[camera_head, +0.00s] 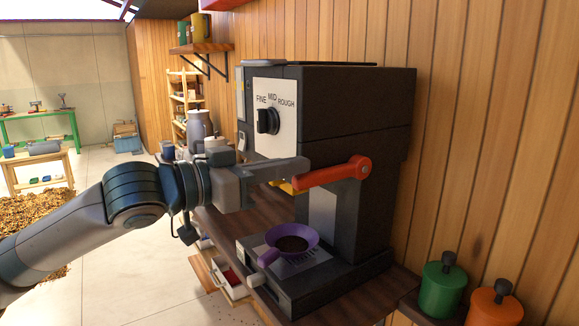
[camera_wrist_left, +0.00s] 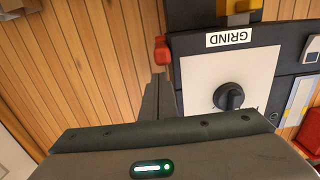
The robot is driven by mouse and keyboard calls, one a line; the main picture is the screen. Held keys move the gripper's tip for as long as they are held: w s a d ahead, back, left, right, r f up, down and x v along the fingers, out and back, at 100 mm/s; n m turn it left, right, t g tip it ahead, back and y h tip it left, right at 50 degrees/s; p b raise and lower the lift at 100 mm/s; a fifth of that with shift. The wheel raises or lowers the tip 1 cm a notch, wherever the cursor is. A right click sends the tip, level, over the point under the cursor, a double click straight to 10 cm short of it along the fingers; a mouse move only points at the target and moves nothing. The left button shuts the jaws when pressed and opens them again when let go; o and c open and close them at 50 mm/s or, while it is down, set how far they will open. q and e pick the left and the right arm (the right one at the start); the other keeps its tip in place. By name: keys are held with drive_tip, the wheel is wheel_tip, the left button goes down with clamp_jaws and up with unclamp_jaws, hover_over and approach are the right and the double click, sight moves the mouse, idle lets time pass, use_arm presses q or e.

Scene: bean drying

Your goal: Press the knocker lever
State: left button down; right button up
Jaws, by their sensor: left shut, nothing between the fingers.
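The knocker lever (camera_head: 335,174) is a red-orange arm on the side of the dark grinder (camera_head: 345,110), pivoted at its right end and slanting slightly down to the left. My left gripper (camera_head: 300,168) comes in from the left with fingers shut and empty, its tips beside the lever's free end. Whether they touch cannot be told. In the left wrist view, the red lever end (camera_wrist_left: 162,52) shows just beyond the shut fingers (camera_wrist_left: 157,82). A purple cup (camera_head: 292,238) with dark grounds sits on the grinder's base. My right gripper is not in view.
The grinder's front has a black dial (camera_head: 268,121), which also shows in the left wrist view (camera_wrist_left: 229,96). A green canister (camera_head: 441,289) and an orange canister (camera_head: 494,306) stand at the lower right. A wooden wall is close behind the grinder.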

use_arm(q)
drive_tip(key=b+v, duration=0.4)
drive_tip(key=v, duration=0.6)
drive_tip(key=shift+r, duration=0.1)
idle(1.6)
